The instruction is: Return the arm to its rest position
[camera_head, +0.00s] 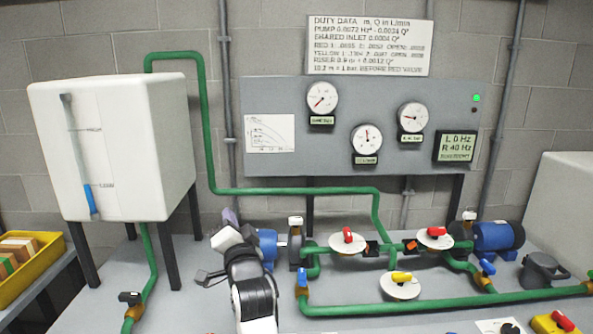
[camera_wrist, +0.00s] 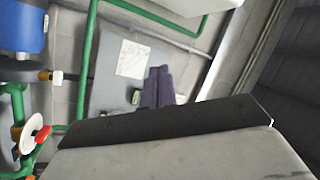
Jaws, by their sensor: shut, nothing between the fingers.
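My gripper (camera_head: 230,216) is in the head view, raised over the bench left of the pipework, with its purple fingertips pointing up and away toward the wall. My white and black arm reaches up from the bottom edge behind it. In the wrist view my gripper's two purple fingers (camera_wrist: 158,88) lie side by side, shut and empty, in front of the grey panel. My gripper appears to touch nothing. It stands close to the blue left pump motor (camera_head: 267,245), partly hidden behind my arm.
A white tank (camera_head: 112,140) on dark legs stands left. Green pipes (camera_head: 440,304) with red, yellow and blue valve handles fill the bench's right half. A gauge panel (camera_head: 270,98) stands behind. A yellow bin (camera_head: 48,262) sits far left. Bare bench (camera_head: 185,300) shows left of my arm.

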